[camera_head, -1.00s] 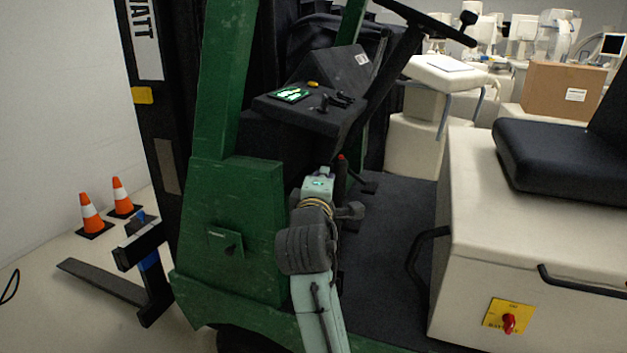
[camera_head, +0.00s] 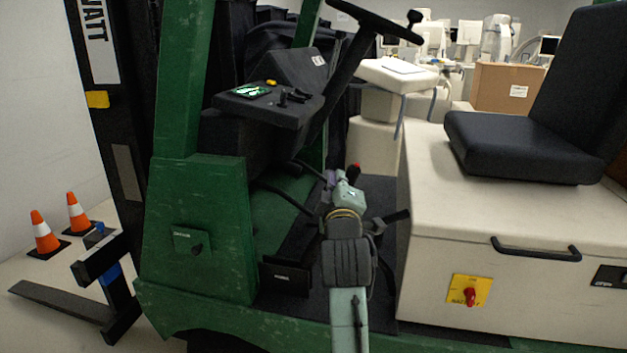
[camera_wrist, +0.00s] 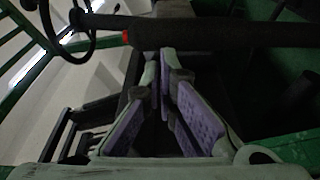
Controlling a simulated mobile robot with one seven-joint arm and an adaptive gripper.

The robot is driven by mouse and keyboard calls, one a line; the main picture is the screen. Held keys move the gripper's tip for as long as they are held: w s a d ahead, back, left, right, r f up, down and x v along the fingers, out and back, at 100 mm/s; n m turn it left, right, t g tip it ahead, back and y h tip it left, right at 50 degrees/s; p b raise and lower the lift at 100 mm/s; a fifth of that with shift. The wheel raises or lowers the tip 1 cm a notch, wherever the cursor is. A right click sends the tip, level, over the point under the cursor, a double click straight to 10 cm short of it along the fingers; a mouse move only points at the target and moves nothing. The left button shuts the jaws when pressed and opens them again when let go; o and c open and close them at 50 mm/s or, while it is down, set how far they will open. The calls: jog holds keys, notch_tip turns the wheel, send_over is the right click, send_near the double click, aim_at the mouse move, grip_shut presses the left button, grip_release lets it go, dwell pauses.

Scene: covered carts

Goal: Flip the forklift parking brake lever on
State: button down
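The parking brake lever appears to be the dark upright lever with a red tip (camera_head: 355,168), rising from the forklift floor beside the green body. In the wrist view a thick dark bar with a red end, likely this lever (camera_wrist: 215,33), crosses just beyond my fingertips. My gripper (camera_head: 331,179) is beside the lever's upper end in the head view. In the wrist view my gripper (camera_wrist: 160,62) shows two purple-padded fingers with a gap between them and nothing held. Contact with the lever cannot be told. My wrist hides the lever's lower part in the head view.
The steering wheel (camera_head: 375,20) and dashboard (camera_head: 270,105) are above and left. The beige seat base (camera_head: 500,235) with a red switch (camera_head: 470,297) is on the right. A black pedal or lever (camera_head: 390,217) is near my wrist. Orange cones (camera_head: 43,232) stand far left.

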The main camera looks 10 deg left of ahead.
jog(key=shift+m+h, duration=0.3)
jog(key=shift+m, duration=0.5)
jog(key=shift+w+d+f+b, duration=0.1)
jog(key=shift+d+f+b, duration=0.2)
jog(key=shift+d, duration=0.75)
jog(key=shift+w+d+f+b, duration=0.15)
jog(key=shift+d+f, duration=0.2)
jog(key=shift+d, duration=0.7)
jog(key=shift+s, duration=0.1)
